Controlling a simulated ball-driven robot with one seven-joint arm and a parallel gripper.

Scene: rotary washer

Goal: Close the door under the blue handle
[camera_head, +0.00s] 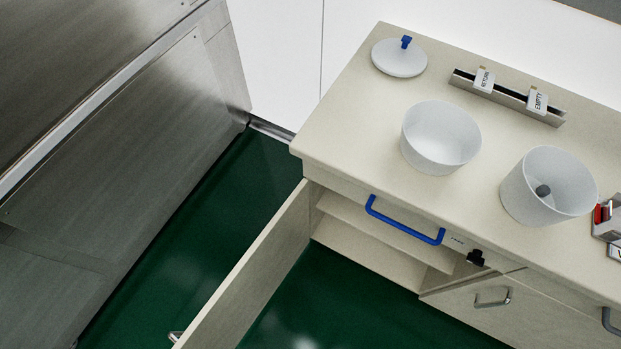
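The cabinet door (250,270) stands wide open, swung out from the left end of the counter over the green floor. Part of a metal handle (176,336) shows at its far outer end, near the bottom edge of the picture. The blue handle (404,221) is on the front panel above the open compartment. The compartment (375,241) shows a pale shelf and looks empty where I can see it. A small black part (475,258) sits on the front to the right of the blue handle. My gripper is not in view.
A steel machine (110,150) fills the left side, with a strip of green floor (225,205) between it and the door. On the counter (345,125) stand two white bowls (425,158), a white lid (399,62) with a blue knob, and a label rack (508,98).

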